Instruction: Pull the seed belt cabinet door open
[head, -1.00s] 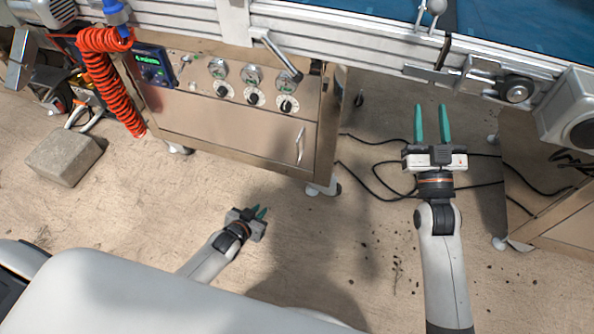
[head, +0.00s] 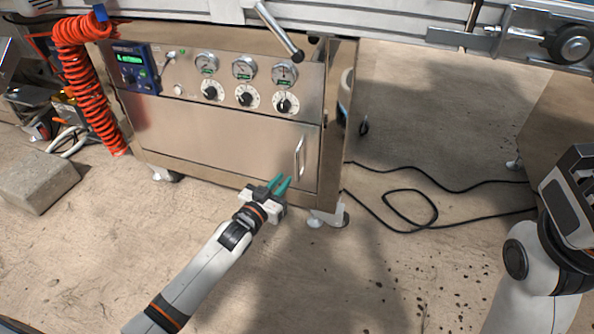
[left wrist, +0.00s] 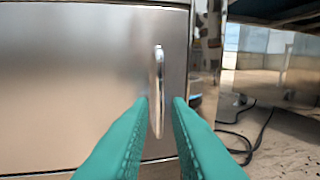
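The seed belt cabinet door (head: 220,145) is a brushed steel panel, closed, below the dials. Its vertical bar handle (head: 299,158) is near the door's right edge. My left gripper (head: 279,185) is open with green fingers, just below and in front of the handle. In the left wrist view the handle (left wrist: 158,92) stands upright between and beyond the two fingers (left wrist: 160,130); I see no contact. My right arm is at the right edge of the head view; its gripper (head: 580,185) is turned and cut off there, its fingers not visible.
Dials (head: 244,97) and a blue display box (head: 136,68) sit above the door. An orange coiled hose (head: 85,90) hangs at left, near a concrete block (head: 38,180). Black cables (head: 400,200) lie on the floor to the right. The floor in front is mostly clear.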

